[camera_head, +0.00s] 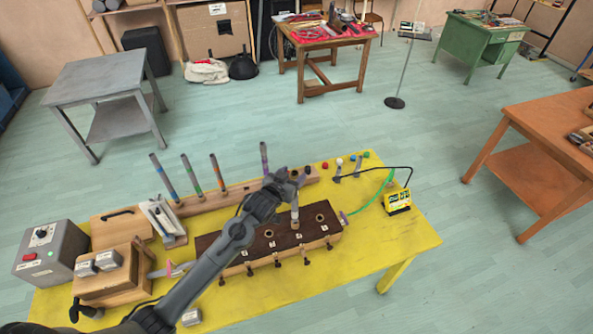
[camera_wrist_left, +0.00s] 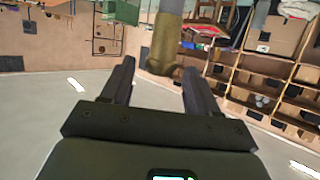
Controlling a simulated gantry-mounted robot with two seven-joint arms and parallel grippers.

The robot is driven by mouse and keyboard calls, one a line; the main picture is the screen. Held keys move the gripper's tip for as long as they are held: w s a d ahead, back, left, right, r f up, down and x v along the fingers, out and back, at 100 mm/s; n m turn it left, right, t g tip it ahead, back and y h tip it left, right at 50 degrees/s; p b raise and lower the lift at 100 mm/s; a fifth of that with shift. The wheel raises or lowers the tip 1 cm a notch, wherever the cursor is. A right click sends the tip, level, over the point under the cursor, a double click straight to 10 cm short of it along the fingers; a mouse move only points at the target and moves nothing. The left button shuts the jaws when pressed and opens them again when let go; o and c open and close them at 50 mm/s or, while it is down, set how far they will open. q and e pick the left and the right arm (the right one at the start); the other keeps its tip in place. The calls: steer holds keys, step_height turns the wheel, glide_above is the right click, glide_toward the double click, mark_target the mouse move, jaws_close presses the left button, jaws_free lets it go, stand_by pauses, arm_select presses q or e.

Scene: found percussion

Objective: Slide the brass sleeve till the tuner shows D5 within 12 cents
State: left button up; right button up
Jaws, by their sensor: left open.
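My left gripper (camera_head: 290,178) is open above the dark brown block with round holes (camera_head: 208,243). A short tan, brass-like upright piece (camera_head: 295,215) stands in the block just below the gripper; its top is partly hidden. In the left wrist view, a cylinder with an olive-brass part (camera_wrist_left: 163,48), likely the brass sleeve, and a grey part above it shows beyond the gap between the open fingers (camera_wrist_left: 158,75). I cannot tell whether they touch it. A small yellow device (camera_head: 397,201), likely the tuner, sits at the table's right; its reading is too small to read. My right gripper is not in view.
A wooden rack (camera_head: 235,193) with several upright coloured tubes stands behind the block. A grey box with a red button (camera_head: 48,250) and wooden boxes fill the left side. A green cable (camera_head: 375,197) curves near the yellow device. The yellow table (camera_head: 385,240) is clear at front right.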

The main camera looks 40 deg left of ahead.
mark_target(297, 173)
arm_select(q)
steer(key=shift+x, duration=1.95)
steer(key=c, duration=1)
steer(key=shift+f, duration=0.5)
steer(key=o, duration=1.1)
steer(key=shift+c, duration=0.2)
steer(key=shift+s, duration=0.15)
